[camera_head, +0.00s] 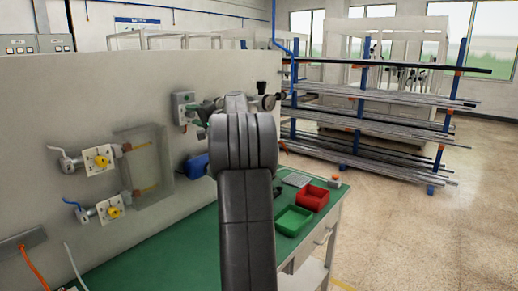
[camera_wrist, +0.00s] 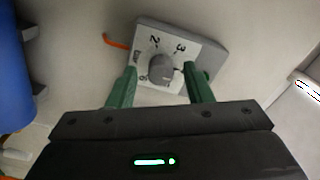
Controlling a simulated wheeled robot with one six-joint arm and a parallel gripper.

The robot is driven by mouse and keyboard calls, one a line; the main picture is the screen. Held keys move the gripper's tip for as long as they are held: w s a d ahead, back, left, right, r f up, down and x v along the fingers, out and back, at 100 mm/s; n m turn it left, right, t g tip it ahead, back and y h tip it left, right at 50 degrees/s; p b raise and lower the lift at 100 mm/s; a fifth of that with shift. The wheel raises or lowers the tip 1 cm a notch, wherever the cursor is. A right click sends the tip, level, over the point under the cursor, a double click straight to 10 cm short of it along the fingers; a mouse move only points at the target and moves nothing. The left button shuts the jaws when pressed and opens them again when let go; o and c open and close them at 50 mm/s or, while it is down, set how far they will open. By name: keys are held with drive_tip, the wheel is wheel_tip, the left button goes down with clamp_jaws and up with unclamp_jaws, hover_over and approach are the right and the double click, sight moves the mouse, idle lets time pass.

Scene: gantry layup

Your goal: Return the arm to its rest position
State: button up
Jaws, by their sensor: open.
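My arm rises through the middle of the head view and hides its own gripper there. In the wrist view my gripper (camera_wrist: 160,74) shows two green fingers, apart, with nothing held between them. A grey rotary knob (camera_wrist: 166,72) on a switch box (camera_wrist: 207,52) with a white numbered dial lies between and beyond the fingertips. Gaps show between the knob and both fingers, but the depth is hard to tell. The box is mounted on the pale wall panel; a grey-green box (camera_head: 184,108) shows there in the head view, left of my arm.
A green-topped bench (camera_head: 150,250) runs below the panel (camera_head: 60,110). A green bin (camera_head: 294,221) and a red bin (camera_head: 313,198) stand on it to the right. Yellow valves (camera_head: 102,161) and pipes stick out at left. A bar rack (camera_head: 375,120) stands at right; floor there is open.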

drive_tip(key=n, duration=0.6)
drive_tip(key=shift+r, duration=0.1)
drive_tip(key=n+p, duration=0.1)
drive_tip(key=n, duration=0.2)
drive_tip(key=shift+n+p, duration=0.75)
drive_tip(key=shift+n, duration=0.35)
